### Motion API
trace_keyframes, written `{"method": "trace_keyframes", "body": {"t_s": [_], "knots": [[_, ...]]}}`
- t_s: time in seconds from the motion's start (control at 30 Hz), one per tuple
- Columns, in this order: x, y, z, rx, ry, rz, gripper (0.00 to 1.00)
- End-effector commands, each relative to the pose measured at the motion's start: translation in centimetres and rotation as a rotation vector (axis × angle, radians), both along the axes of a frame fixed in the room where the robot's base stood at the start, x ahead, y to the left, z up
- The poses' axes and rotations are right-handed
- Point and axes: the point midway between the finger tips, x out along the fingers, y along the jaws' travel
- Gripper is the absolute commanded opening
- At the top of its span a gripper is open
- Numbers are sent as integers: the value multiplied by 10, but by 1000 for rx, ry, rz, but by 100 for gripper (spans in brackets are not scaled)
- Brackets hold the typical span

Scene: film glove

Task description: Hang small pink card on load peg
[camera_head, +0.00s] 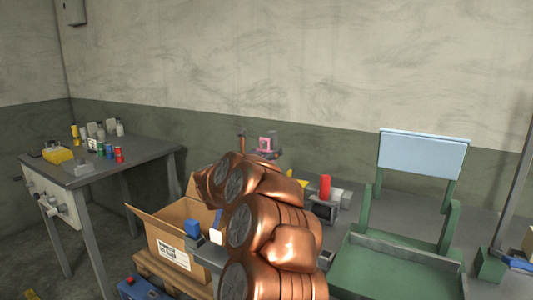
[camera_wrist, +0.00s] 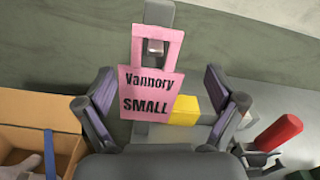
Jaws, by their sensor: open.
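The small pink card (camera_wrist: 150,92) reads "Vannory SMALL" in the wrist view and has a square opening in its top part. A grey metal peg end (camera_wrist: 156,46) shows inside that opening, in front of a dark upright post (camera_wrist: 158,14). I cannot tell whether the card's weight rests on the peg. My gripper (camera_wrist: 158,80) is open, one finger on each side of the card with visible gaps. The card also shows small in the head view (camera_head: 266,142), beyond my copper arm, which hides most of the area around it.
A yellow block (camera_wrist: 184,110) sits right behind the card. A red cylinder (camera_head: 325,187) stands right of my arm. An open cardboard box (camera_head: 172,226) is at the left, a green tray (camera_head: 395,270) at the right. A side table (camera_head: 130,150) holds small bottles.

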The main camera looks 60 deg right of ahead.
Motion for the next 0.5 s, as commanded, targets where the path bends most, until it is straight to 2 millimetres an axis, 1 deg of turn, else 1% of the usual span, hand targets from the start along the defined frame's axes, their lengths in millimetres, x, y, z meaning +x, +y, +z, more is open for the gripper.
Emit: {"method": "trace_keyframes", "body": {"t_s": [0.5], "knots": [[-1, 82, 0, 1, -1, 7, 94]]}}
